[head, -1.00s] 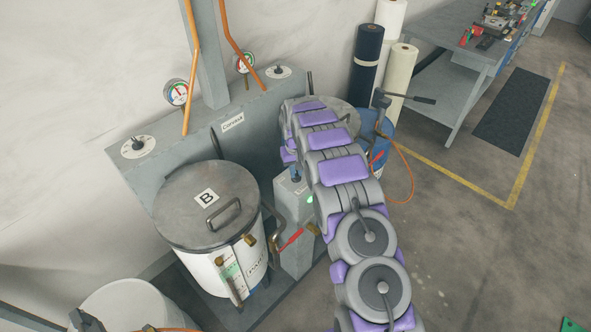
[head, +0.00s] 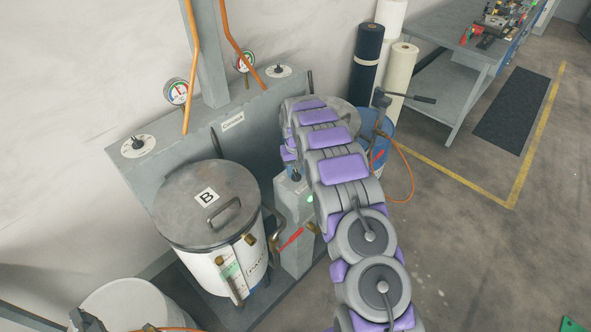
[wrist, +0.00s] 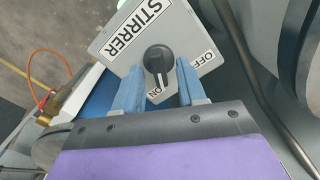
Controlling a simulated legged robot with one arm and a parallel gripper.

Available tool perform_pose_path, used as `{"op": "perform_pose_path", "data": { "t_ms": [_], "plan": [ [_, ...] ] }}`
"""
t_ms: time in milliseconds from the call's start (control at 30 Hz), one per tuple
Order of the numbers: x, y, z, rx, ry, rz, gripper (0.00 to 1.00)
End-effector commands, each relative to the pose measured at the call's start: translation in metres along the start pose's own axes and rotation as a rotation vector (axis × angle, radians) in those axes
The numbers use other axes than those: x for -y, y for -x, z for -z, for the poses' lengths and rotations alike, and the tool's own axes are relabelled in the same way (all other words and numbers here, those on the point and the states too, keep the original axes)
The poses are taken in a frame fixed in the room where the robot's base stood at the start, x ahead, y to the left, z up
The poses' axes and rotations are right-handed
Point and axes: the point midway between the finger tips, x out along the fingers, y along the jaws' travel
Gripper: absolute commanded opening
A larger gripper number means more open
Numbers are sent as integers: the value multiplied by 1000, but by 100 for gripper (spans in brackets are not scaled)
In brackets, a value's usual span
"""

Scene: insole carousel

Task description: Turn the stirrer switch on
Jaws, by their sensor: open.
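The stirrer switch (wrist: 158,60) is a black rotary knob on a light grey panel marked STIRRER, in the wrist view. OFF is printed to its right and ON below it. The knob's narrow handle points down towards ON. My gripper (wrist: 157,77) is open, with one blue finger on each side of the knob. Gaps show between the fingers and the knob, and nothing is held. In the head view the switch (head: 296,175) is a small black knob on top of a grey post (head: 295,240), with a green light on the post. My arm hides most of my gripper there.
A lidded vessel marked B (head: 180,215) stands left of the post. A red-handled valve (head: 290,239) sits low between them. The grey back panel (head: 235,140) carries dials and gauges. A blue drum (head: 375,127) is behind my arm.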

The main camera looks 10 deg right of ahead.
Motion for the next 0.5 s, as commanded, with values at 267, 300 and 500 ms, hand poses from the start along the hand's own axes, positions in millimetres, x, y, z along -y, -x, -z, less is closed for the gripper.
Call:
{"op": "perform_pose_path", "data": {
  "t_ms": [267, 300, 500],
  "plan": [
    [0, 43, 2, -7, 1, -1, 40],
    [0, 52, 2, -8, 1, -1, 40],
    [1, 96, 2, -5, 1, -1, 40]
  ]
}}
